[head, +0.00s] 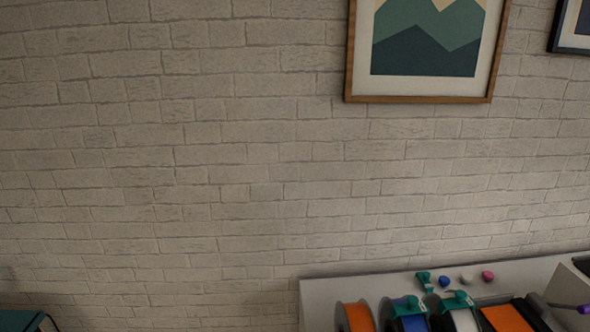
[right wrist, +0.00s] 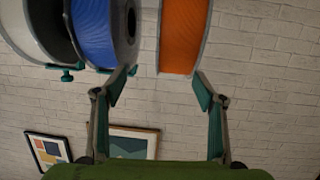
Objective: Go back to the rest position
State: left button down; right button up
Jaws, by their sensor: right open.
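My right gripper (right wrist: 164,84) shows in the right wrist view. Its two fingers are wide apart, with nothing held between them. An orange spool (right wrist: 183,38) is just beyond the fingertips, near the right finger. A blue spool (right wrist: 92,32) is beyond the left finger. I cannot tell how far the fingertips are from the spools. Neither gripper shows in the head view, and my left gripper is in no view.
In the head view a white shelf (head: 318,291) at the lower right bears an orange spool (head: 358,317), a blue spool (head: 411,322) and other items. A framed mountain picture (head: 424,60) hangs on the brick wall (head: 180,160). A teal box (head: 20,320) is at lower left.

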jog(key=s+f+n+g, duration=0.1)
jog(key=s+f+g, duration=0.3)
jog(key=s, duration=0.3)
jog(key=s+f+n+g+y, duration=0.1)
jog(key=s+f+g, duration=0.25)
jog(key=s, duration=0.25)
jog(key=s+f+g, duration=0.3)
jog(key=s+g, duration=0.1)
jog(key=s, duration=0.3)
notch_tip(320, 180, down, 27)
jog(key=s+g+b, duration=0.1)
jog(key=g+b, duration=0.1)
jog(key=s+d+f, duration=0.2)
jog(key=s+f, duration=0.6)
jog(key=f, duration=0.1)
jog(key=s+d+f+b, duration=0.1)
jog(key=s+f, duration=0.8)
jog(key=shift+s+d+f+n+g, duration=0.25)
jog(key=shift+s+d+n+g, duration=0.05)
jog(key=shift+d+n+g, duration=0.1)
